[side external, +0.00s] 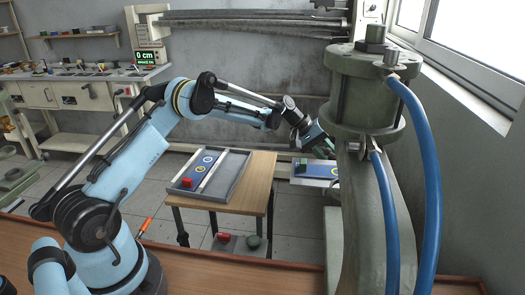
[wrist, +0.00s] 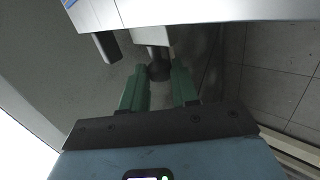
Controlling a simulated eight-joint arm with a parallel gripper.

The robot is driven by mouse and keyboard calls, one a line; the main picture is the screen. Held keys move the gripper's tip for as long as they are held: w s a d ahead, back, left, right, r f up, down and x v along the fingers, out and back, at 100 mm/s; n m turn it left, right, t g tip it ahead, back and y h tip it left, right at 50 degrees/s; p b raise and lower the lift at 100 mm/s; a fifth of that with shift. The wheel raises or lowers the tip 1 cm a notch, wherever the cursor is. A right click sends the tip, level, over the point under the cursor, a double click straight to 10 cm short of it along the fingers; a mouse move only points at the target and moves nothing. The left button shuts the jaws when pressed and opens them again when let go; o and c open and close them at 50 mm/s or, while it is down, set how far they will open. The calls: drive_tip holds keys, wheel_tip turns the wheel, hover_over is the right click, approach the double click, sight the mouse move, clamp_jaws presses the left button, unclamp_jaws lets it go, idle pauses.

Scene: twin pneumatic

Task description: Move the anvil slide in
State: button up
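The anvil slide shows in the side view as a light plate with a blue panel (side external: 308,170), partly hidden behind the grey-green press. In the wrist view, a pale plate edge (wrist: 220,12) crosses the top, probably the same slide. A dark round knob (wrist: 159,71) on a pale stem hangs below that edge. My gripper (wrist: 160,72) has two green fingers standing apart, with the knob at the gap between their tips. I cannot tell whether they touch it. In the side view my gripper (side external: 322,150) is above the blue-panelled plate, partly hidden by the press.
The press (side external: 365,95) with blue hoses stands at the right foreground. A wooden table (side external: 257,185) holds a grey tray (side external: 232,183) with a red block (side external: 187,182). A display reading 0 cm (side external: 147,56) stands behind.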

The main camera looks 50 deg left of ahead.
sight(324, 175)
clamp_jaws()
drive_tip(key=shift+s, duration=0.1)
drive_tip(key=s+d, duration=0.9)
drive_tip(key=shift+d, duration=0.2)
drive_tip(key=o, duration=0.7)
unclamp_jaws()
drive_tip(key=shift+c, duration=0.2)
drive_tip(key=shift+a, duration=0.1)
drive_tip(key=v, duration=1.2)
drive_tip(key=shift+s, duration=0.1)
